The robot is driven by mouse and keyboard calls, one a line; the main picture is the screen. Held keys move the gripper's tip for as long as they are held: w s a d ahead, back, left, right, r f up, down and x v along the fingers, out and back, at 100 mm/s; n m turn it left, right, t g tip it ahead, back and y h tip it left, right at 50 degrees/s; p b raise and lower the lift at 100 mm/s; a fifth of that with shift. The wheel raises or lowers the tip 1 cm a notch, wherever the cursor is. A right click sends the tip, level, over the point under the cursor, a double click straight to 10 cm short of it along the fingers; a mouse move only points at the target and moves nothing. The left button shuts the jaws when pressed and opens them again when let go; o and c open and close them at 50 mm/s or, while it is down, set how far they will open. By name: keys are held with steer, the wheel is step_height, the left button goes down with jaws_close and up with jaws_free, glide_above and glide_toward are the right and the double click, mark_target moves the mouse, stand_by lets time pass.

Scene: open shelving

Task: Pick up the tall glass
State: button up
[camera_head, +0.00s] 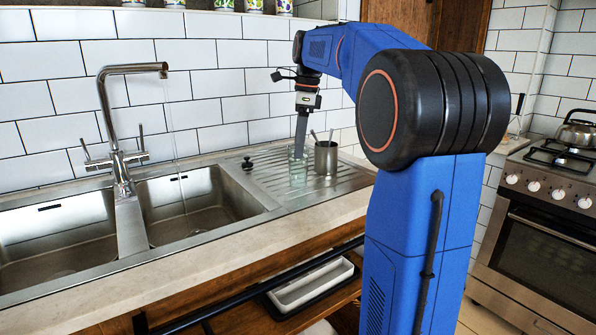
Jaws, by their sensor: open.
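The tall glass (298,172) is clear and greenish and stands upright on the ridged metal drainboard, right of the sink. My gripper (300,150) points down from above, with its fingers at the top of the glass. The gripper is open. From this view I cannot tell whether the fingers are inside the rim, around it or just behind it.
A metal cup (326,158) with utensils stands close to the right of the glass. A black stopper (247,164) lies to the left. The double sink (180,205) has a tall faucet (112,130) with water running. The tiled wall (200,90) is behind. A stove (545,220) stands at right.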

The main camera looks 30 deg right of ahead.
mark_target(297, 169)
steer(key=shift+a+f, duration=0.15)
steer(key=shift+f, duration=1.2)
steer(key=shift+a+f, duration=0.2)
steer(key=shift+f, duration=1.2)
steer(key=shift+a+f, duration=0.15)
steer(key=shift+f, duration=1.2)
steer(key=c, duration=1.3)
